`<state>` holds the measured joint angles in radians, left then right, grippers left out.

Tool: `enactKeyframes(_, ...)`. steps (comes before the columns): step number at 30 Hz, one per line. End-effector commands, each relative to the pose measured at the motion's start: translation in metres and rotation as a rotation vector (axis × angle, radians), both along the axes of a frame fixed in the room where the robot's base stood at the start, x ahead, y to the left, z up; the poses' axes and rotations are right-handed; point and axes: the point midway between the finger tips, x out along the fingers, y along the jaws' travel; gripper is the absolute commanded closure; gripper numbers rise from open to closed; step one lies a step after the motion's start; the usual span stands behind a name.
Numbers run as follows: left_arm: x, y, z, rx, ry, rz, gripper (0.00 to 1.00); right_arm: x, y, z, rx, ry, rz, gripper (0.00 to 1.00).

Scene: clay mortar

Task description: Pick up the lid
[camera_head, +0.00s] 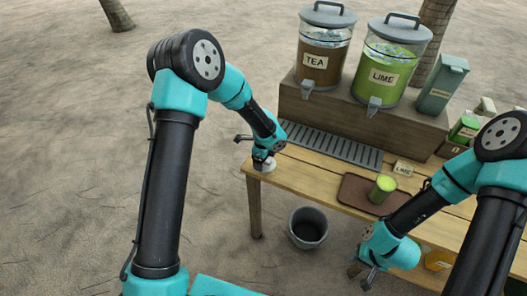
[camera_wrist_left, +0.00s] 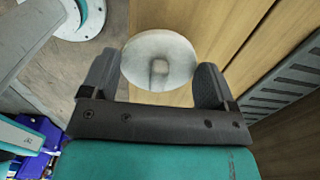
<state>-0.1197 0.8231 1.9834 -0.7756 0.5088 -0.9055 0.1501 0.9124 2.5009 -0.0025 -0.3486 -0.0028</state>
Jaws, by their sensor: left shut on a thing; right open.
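A round, pale lid (camera_wrist_left: 150,45) with a small square knob in its middle lies between the fingers of my left gripper (camera_wrist_left: 157,76) in the left wrist view. My left gripper (camera_head: 262,155) is shut on the lid. In the head view the lid (camera_head: 265,165) is small and partly hidden under the gripper, at the left end of the wooden table (camera_head: 300,178). I cannot tell whether it touches the table top. My right gripper (camera_head: 369,275) is open and empty, low in front of the table.
A tea dispenser (camera_head: 322,62) and a lime dispenser (camera_head: 388,77) stand on a wooden riser (camera_head: 330,110). A grey drip grate (camera_head: 330,143) lies before it. A green cup (camera_head: 383,187) stands on a brown tray (camera_head: 352,190). A grey bucket (camera_head: 308,228) is on the sand.

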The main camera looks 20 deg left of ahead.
Motion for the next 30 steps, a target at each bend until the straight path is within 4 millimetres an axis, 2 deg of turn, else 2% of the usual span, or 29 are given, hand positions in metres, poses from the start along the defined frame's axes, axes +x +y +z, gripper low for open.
enactKeyframes(1, -0.013, -0.004, 0.002, -0.001, 0.002, -0.004, 0.41, 0.000, 0.000, 0.000, 0.000, 0.000, 0.000, 0.57)
enactKeyframes(6, -0.048, -0.014, 0.005, -0.001, 0.001, -0.005, 0.41, 0.000, 0.000, 0.000, 0.000, 0.000, 0.000, 0.57)
enactKeyframes(13, -0.080, -0.024, 0.008, 0.000, 0.000, -0.002, 0.41, 0.000, 0.000, 0.000, 0.000, 0.000, 0.000, 0.57)
enactKeyframes(19, -0.090, -0.027, 0.009, 0.000, 0.000, -0.002, 0.41, 0.000, 0.000, 0.000, 0.000, 0.000, 0.000, 0.57)
enactKeyframes(30, -0.090, -0.027, 0.009, -0.001, 0.000, 0.000, 0.41, 0.000, 0.000, 0.000, 0.000, 0.000, 0.000, 0.57)
